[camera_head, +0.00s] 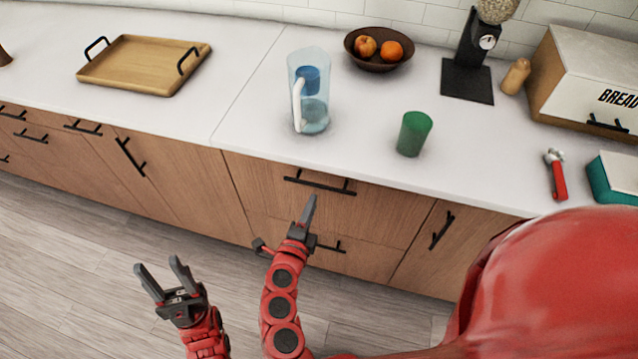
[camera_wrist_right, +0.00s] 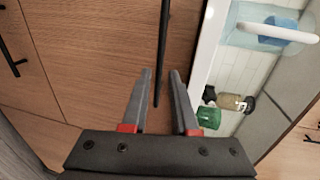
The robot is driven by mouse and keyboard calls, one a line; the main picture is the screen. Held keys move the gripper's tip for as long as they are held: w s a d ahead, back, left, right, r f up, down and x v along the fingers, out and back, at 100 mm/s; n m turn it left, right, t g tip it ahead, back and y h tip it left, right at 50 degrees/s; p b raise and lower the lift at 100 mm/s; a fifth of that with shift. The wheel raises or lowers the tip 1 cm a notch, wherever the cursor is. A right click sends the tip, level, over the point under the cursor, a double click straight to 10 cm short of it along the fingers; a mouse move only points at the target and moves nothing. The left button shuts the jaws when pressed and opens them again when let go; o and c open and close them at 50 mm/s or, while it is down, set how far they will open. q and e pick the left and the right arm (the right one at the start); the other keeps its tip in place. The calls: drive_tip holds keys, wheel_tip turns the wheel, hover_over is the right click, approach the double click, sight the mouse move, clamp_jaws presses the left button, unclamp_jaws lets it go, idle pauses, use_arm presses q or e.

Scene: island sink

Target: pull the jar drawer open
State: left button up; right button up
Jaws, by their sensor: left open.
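The upper drawer (camera_head: 270,186) below the counter is shut, its front flush with the cabinet. Its black bar handle (camera_head: 320,183) runs sideways. No jars show, so I cannot tell by contents which is the jar drawer. My right gripper (camera_head: 311,203) is just in front of this drawer, slightly below the handle. In the right wrist view its two fingers (camera_wrist_right: 161,78) are apart and empty, with the handle (camera_wrist_right: 162,45) in line with the gap between them; contact cannot be told. My left gripper (camera_head: 157,268) is open and empty over the floor at left.
A lower drawer with a handle (camera_head: 330,246) is partly behind my right gripper. On the counter (camera_head: 240,130) stand a clear pitcher (camera_head: 312,95), a green cup (camera_head: 414,134), a fruit bowl (camera_head: 378,62) and a wooden tray (camera_head: 135,65). Floor (camera_head: 80,280) at left is clear.

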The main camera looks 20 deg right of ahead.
sight(319, 185)
drive_tip(key=p+x, duration=0.1)
drive_tip(key=x, duration=0.7)
drive_tip(key=shift+c, duration=0.3)
clamp_jaws()
idle(1.0)
